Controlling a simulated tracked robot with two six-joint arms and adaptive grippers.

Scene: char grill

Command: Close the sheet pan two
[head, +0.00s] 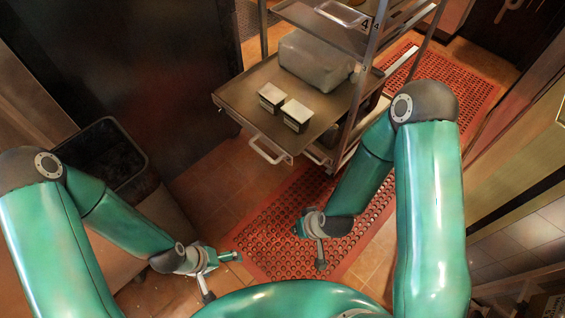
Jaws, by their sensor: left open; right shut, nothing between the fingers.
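A sheet pan (235,98) sticks out of the rack toward me, with a pale loop handle (268,150) on its front edge. I see no number on it, so I cannot tell for sure that it is sheet pan two. Two small dark boxes with light tops and a large grey wrapped block rest on it. My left gripper (222,276) is open and empty, low and left of the handle. My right gripper (320,262) is shut and empty, below and right of the handle. Both are apart from the pan.
The metal rack (362,85) has an upper shelf marked 4 with its own handle (342,14). A red perforated mat (270,225) covers the floor before the rack. A dark bin (105,155) stands at left. A dark panel (130,70) rises left of the rack.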

